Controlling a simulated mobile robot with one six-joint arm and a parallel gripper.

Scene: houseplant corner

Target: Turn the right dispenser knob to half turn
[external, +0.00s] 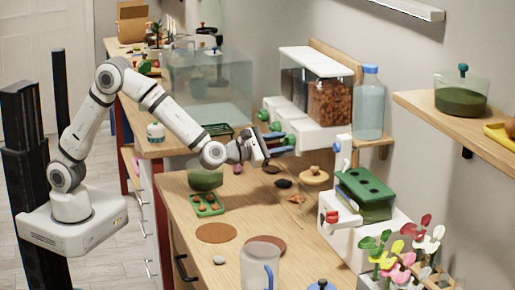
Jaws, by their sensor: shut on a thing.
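The dispenser (318,66) stands against the wall. It has clear bins under white lids, and the right bin holds brown pellets (329,102). Its white lower front carries green knobs, with a left one (262,115) and a middle one (275,126) free of my arm. My gripper (284,146) reaches the right knob (290,139) from the left and is shut on it. The fingers partly cover this knob, so its turn angle cannot be read.
A blue-capped bottle (369,105) stands right of the dispenser. Below my gripper, the wooden counter (235,265) holds a dark oval item (283,183), a mushroom-shaped wooden item (314,176) and a green tray (207,205). A glass tank (212,85) stands behind my arm.

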